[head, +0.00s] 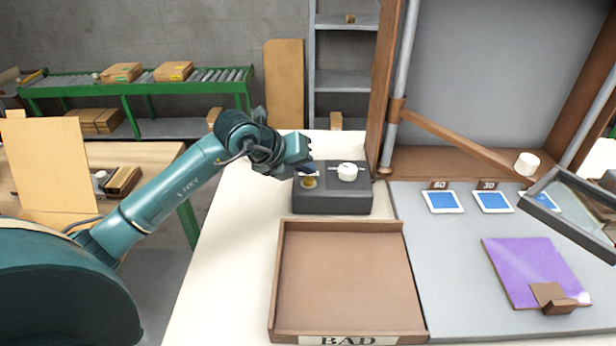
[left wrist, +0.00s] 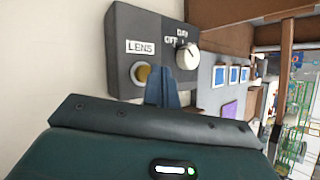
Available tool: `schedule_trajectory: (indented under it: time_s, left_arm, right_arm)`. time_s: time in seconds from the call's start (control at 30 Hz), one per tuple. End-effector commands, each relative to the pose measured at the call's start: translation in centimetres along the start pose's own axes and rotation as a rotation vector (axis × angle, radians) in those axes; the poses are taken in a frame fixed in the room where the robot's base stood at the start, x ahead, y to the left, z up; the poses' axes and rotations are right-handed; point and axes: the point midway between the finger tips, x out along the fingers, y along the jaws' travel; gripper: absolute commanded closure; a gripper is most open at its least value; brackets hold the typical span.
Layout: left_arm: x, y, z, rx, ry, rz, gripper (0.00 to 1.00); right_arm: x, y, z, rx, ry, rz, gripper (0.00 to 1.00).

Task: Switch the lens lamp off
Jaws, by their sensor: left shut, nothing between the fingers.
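A dark grey control box (head: 333,203) stands on the pale bench; it also shows in the left wrist view (left wrist: 122,50) with a "LENS" label. It carries a round yellow button (head: 309,183), seen in the left wrist view (left wrist: 143,74) below the label, and a white knob (head: 347,172) with a pointer, also in that view (left wrist: 188,56). My left gripper (head: 307,171) is shut and empty, its blue fingertips (left wrist: 163,72) beside the yellow button. I cannot tell whether they touch the box. A framed lens (head: 547,216) hangs at the right on a brown arm. My right gripper is out of view.
A brown tray (head: 276,285) marked "BAD" stands empty in front of the box. A purple plate (head: 525,262) with a small brown block lies on the grey mat (head: 450,265). A wooden post and grey pole rise just right of the box. Bench left of the tray is clear.

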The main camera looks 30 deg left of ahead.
Motion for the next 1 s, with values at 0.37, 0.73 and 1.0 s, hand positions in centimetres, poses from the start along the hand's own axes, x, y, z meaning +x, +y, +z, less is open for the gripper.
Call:
schedule_trajectory:
  time_s: [0.37, 0.73, 1.0]
  left_arm:
    - [-1.8, -1.3, 1.4, 0.001, -0.002, -0.001, 1.0]
    - [-4.2, -3.0, 3.1, 0.0, -0.002, 0.0, 1.0]
    - [-4.2, -3.0, 3.1, 0.0, -0.001, 0.0, 1.0]
  right_arm:
    - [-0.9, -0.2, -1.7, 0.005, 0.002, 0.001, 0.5]
    - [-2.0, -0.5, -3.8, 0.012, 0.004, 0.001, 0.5]
    - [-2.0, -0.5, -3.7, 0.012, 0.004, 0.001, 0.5]
